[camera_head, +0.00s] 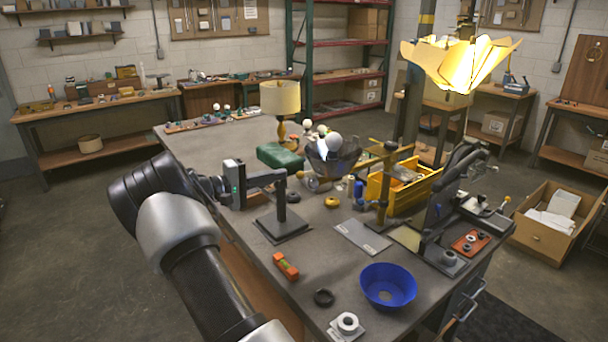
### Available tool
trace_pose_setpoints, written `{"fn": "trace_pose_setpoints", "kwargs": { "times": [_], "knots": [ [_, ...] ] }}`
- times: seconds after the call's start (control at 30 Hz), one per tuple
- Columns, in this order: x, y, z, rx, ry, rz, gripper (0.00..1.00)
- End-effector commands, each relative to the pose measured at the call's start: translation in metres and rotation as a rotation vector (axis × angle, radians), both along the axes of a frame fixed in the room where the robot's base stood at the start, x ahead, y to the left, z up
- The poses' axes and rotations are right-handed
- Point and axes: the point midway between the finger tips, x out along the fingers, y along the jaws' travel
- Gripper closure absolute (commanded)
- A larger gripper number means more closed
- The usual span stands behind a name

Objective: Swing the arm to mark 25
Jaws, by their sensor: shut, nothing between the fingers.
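A dark stand with a square base (282,225) and a short upright post (281,203) is on the workbench, left of centre. A dark horizontal bar (268,178) meets the top of the post. My gripper (246,184) is at the left end of this bar, with its fingers shut and empty. I cannot tell whether it touches the bar. A second jointed black arm (447,190) rises from a base at the bench's right side. No scale or mark 25 is legible.
A green case (280,156) and yellow toolbox (408,187) stand behind. A lit yellow shade (458,62) hangs at upper right.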

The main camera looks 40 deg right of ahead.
Motion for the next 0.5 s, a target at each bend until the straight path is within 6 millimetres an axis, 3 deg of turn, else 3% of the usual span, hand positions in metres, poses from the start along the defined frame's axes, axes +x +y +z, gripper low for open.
{"fn": "trace_pose_setpoints", "kwargs": {
  "times": [0.1,0.27,0.5],
  "knots": [
    [0.009,-0.004,-0.005,-0.053,0.015,0.016,1.00],
    [0.008,-0.019,-0.005,-0.062,0.015,0.017,1.00],
    [-0.001,-0.068,-0.005,-0.059,0.016,0.015,1.00]
  ]
}}
